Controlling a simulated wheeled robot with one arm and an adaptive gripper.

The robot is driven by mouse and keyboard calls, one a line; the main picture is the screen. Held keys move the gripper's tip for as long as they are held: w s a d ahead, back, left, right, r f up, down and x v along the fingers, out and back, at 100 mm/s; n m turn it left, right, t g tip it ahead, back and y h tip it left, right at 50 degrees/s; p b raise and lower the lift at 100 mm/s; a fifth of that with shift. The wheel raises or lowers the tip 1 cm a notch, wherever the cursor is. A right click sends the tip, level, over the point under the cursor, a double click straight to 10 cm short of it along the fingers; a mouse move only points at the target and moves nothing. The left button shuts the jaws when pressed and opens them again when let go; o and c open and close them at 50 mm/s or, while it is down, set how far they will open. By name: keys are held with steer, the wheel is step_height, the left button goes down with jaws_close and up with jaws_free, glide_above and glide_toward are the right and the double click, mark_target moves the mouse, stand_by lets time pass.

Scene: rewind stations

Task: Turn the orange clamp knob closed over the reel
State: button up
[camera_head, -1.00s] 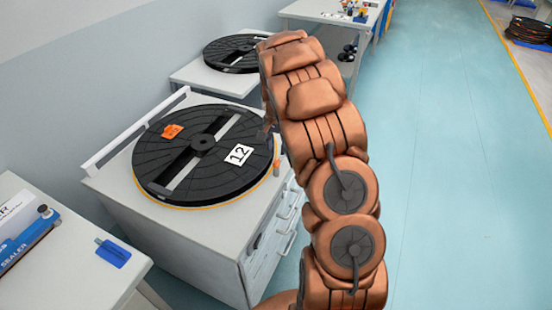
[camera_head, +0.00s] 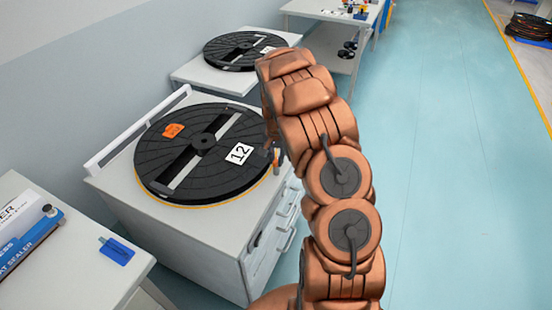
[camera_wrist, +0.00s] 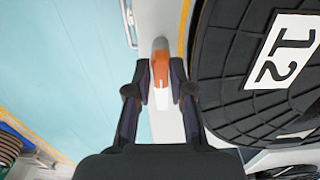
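The black reel (camera_head: 219,176), with a white label reading 12 and an orange tag, lies flat on the white cabinet (camera_head: 215,225). The orange clamp knob (camera_wrist: 160,68) sits at the cabinet's edge beside the reel. It shows as a small orange bit in the head view (camera_head: 277,169), partly covered by my gripper. In the wrist view my gripper (camera_wrist: 161,83) is open, with one dark finger on each side of the knob and narrow gaps between. I cannot tell whether either finger touches it. The reel (camera_wrist: 235,75) is right of the fingers there.
A white rail (camera_head: 125,140) runs along the cabinet's wall side. A second reel (camera_head: 235,50) lies on a bench behind. A table with a blue sealer (camera_head: 30,245) and a blue tag (camera_head: 116,251) is at front left. The teal floor (camera_head: 440,170) at right is clear.

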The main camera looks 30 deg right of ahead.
jaws_close()
steer(key=shift+a, duration=0.1)
